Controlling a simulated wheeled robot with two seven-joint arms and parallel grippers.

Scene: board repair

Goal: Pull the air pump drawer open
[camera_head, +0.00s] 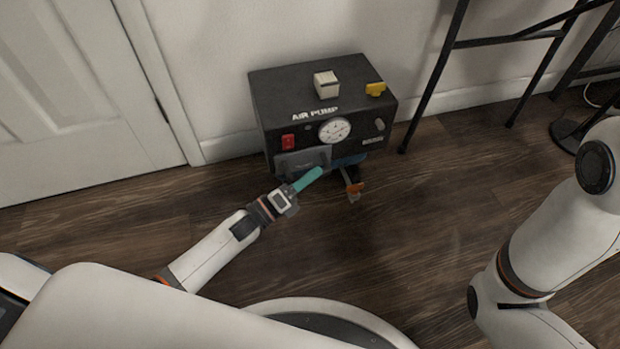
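The air pump (372,127) is a black box with a white "AIR PUMP" label, standing on the floor against the wall. A grey panel (300,161), which looks like the drawer front, shows low on its front face at the left. My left gripper (309,179) is just in front of that panel, its teal finger pointing toward it. Only one finger shows clearly, so I cannot tell its opening or whether it touches the panel. My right arm is at the right side, but its gripper is out of view.
A white block (326,84) and a yellow piece (375,89) sit on the pump. The front has a red switch (288,141) and a round gauge (334,131). A small orange-ended part (355,188) is below it. Black stand legs (433,75) are at right.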

